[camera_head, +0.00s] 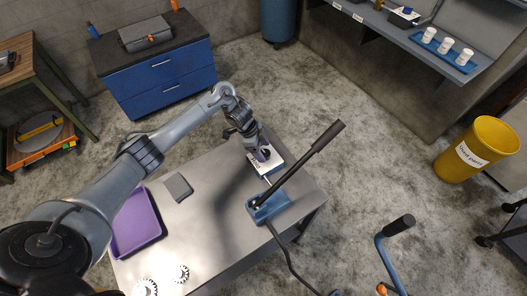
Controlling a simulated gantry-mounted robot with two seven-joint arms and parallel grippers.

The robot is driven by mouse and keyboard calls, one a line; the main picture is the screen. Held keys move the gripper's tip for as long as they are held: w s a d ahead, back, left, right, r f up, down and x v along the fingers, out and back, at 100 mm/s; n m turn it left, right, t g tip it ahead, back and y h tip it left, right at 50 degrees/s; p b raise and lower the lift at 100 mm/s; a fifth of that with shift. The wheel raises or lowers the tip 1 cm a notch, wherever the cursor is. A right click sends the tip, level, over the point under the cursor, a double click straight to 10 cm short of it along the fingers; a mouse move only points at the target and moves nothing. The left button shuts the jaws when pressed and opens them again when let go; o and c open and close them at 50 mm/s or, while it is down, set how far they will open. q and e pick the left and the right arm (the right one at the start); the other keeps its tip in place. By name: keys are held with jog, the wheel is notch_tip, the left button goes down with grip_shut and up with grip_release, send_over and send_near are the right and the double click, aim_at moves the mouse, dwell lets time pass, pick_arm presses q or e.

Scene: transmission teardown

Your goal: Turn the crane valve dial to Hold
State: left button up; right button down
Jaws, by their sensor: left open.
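The valve dial's white plate (272,165) lies at the far right end of the grey table, with some dark lettering on it that is too small to read. My left gripper (262,156) is over the plate, pointing down, with its fingers around or just above the dark dial. The gripper hides most of the dial, so I cannot tell its setting or whether the fingers touch it. The left gripper is open. My right gripper is not in view.
A blue lever base (268,208) with a long black handle (312,156) stands just in front of the plate. A yellow bin (478,150) stands right.

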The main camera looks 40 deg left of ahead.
pick_arm(q)
jog(key=shift+x, duration=0.75)
